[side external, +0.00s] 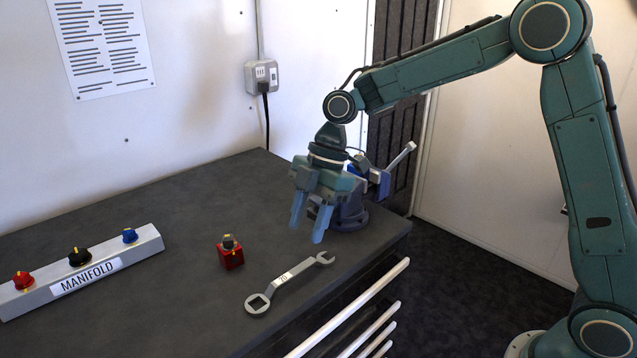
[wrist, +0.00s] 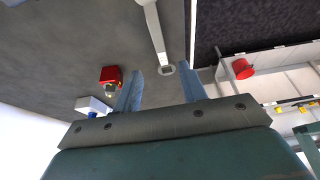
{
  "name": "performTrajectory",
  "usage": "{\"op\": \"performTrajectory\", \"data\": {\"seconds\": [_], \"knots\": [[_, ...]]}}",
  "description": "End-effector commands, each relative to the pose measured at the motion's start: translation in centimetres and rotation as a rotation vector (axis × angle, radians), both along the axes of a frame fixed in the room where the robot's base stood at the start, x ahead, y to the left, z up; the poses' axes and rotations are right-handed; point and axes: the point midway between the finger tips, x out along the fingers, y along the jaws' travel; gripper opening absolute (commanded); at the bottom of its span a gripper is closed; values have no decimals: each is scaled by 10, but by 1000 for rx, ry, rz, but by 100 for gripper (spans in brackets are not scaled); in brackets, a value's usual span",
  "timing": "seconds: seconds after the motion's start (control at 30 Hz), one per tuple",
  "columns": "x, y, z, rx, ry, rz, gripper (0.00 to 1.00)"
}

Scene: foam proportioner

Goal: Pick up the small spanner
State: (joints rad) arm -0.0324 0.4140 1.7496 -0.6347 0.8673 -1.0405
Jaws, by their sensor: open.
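A grey metal spanner (side external: 290,279) lies flat on the dark bench top, near its front edge.
A red block with a knob (side external: 230,257) stands left of the spanner. A blue vise (side external: 350,212) stands close behind my gripper. The MANIFOLD bar (side external: 100,268) with coloured knobs lies at the left. White rails (side external: 350,308) run along the bench front. Bench around the spanner is clear.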

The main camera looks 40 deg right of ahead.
Motion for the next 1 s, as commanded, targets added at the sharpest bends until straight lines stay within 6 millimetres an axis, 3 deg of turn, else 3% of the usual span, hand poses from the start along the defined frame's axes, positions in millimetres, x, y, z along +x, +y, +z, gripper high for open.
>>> {"op": "performTrajectory", "data": {"seconds": [0.2,0.67,1.0], "knots": [[-1,12,-28,-1,2,2,42],[-1,17,-41,-1,1,1,42],[-2,33,-72,-1,1,2,42]]}}
